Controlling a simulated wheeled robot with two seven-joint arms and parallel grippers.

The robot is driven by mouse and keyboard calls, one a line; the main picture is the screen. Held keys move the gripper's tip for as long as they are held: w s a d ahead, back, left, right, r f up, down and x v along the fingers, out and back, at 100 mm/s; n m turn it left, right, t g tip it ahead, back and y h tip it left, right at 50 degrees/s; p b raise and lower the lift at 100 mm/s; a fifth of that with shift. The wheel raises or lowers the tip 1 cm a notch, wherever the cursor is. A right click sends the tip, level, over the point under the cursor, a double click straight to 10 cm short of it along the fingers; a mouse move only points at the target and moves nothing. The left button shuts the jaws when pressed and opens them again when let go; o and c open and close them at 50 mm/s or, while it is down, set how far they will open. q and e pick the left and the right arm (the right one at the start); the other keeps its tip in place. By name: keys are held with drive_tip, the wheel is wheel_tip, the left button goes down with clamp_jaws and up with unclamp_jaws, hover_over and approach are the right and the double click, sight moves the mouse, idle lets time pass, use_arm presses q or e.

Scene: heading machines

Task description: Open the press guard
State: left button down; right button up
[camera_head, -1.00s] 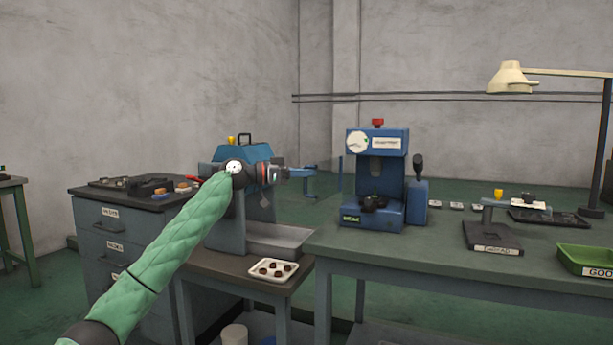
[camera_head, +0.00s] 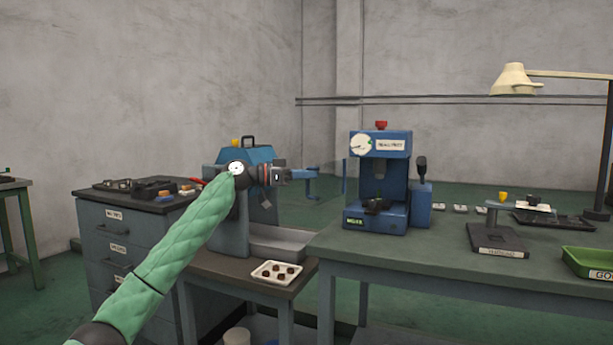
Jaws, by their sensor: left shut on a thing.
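The blue press (camera_head: 379,172) stands on the green bench, with a round dial on its head and a red knob on top. Its guard is a clear panel (camera_head: 333,182) at the press's left side, swung out from the front, so the press opening shows uncovered. A blue handle bracket (camera_head: 312,184) shows on the guard. My left gripper (camera_head: 286,175) reaches in from the left and is shut on the blue handle; its fingers are small and partly hidden by the wrist. My right gripper is not in view.
A blue-topped machine (camera_head: 246,155) stands behind my left arm. A white tray (camera_head: 276,273) with dark parts sits on the low table. A dark stand (camera_head: 497,240), a green bin (camera_head: 590,262) and a lamp (camera_head: 516,80) are at the right.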

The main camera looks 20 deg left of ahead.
use_arm(q)
drive_tip(key=shift+r, duration=0.4)
drive_tip(key=c, duration=1.8)
unclamp_jaws()
drive_tip(key=o, duration=0.3)
drive_tip(key=shift+w+d+f, duration=0.15)
drive_tip(key=shift+d, duration=0.15)
drive_tip(key=shift+a, duration=0.25)
drive_tip(key=v, duration=0.7)
drive_tip(key=shift+s+a+f+p, duration=0.2)
drive_tip(key=shift+s+f+p, duration=0.05)
drive_tip(key=shift+p, duration=0.05)
